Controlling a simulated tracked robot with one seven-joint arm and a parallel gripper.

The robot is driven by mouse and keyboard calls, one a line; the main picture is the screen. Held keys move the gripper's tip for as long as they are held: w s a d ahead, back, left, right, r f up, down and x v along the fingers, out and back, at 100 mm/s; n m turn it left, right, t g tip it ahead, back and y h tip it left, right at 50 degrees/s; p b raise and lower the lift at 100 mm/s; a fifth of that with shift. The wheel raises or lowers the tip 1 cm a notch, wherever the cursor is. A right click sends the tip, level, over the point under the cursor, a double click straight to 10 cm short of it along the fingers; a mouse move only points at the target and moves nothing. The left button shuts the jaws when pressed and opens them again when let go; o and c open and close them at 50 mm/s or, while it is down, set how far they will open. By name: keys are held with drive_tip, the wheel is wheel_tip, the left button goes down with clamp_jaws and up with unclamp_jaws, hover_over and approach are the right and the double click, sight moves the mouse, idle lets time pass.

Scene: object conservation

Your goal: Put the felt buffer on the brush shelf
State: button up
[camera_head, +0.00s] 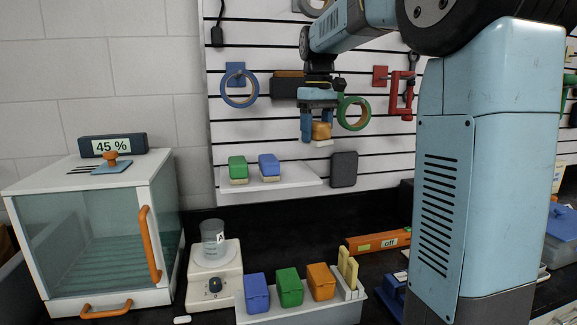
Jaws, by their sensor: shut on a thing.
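My gripper (320,122) points down, with blue fingers, in front of the slatted wall panel. It is shut on the felt buffer (321,132), an orange-brown block with a pale base, held level in the air. The brush shelf (297,182) is a white ledge on the panel, below and to the left of my gripper. A green block (237,168) and a blue block (269,166), both with tan undersides, stand on its left and middle. The right part of the shelf is bare. The held block is apart from the shelf.
A dark grey pad (344,169) hangs right of the shelf. Blue tape (239,88), green tape (353,113) and a red clamp (402,96) hang above. Below are a balance with a beaker (213,238), a white rack (300,315) of coloured blocks and a glass-fronted cabinet (95,240).

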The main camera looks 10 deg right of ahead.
drive_tip(key=w+f, duration=0.3)
drive_tip(key=w, duration=0.2)
hover_over(298, 174)
drive_tip(key=s, duration=0.1)
drive_tip(key=f, duration=0.4)
drive_tip(key=shift+s+d, duration=0.1)
drive_tip(key=shift+d, duration=0.1)
drive_tip(key=shift+w+a+f, duration=0.1)
drive_tip(key=shift+w+f, duration=0.3)
drive_tip(key=shift+f, duration=0.05)
drive_tip(key=shift+w+f, duration=0.15)
drive_tip(key=shift+f, duration=0.8)
drive_tip(key=shift+w+f, duration=0.1)
drive_tip(key=shift+f, duration=0.8)
drive_tip(key=o, duration=1.1)
drive_tip(key=shift+a, duration=0.1)
